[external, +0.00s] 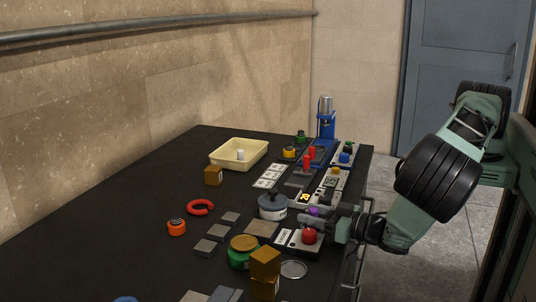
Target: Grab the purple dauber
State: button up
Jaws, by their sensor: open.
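A small purple item (314,211), which looks like the purple dauber, stands near the table's right edge. It is just right of a grey lidded pot. Only its purple part shows clearly; its lower part is hard to make out. My gripper (330,222) reaches in low from the right, with its fingers pointing left. It is open, close beside the purple item and the red-knobbed piece. I cannot tell whether it touches either one, or whether the purple item is between the fingers.
The red knob (309,236) on a pale base is just in front of my gripper. The grey pot (272,206) is to the left. Wooden blocks (265,262) and a green jar (240,257) stand nearer. A blue press (326,122) stands at the back. The table's left side is mostly clear.

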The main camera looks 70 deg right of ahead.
grip_shut()
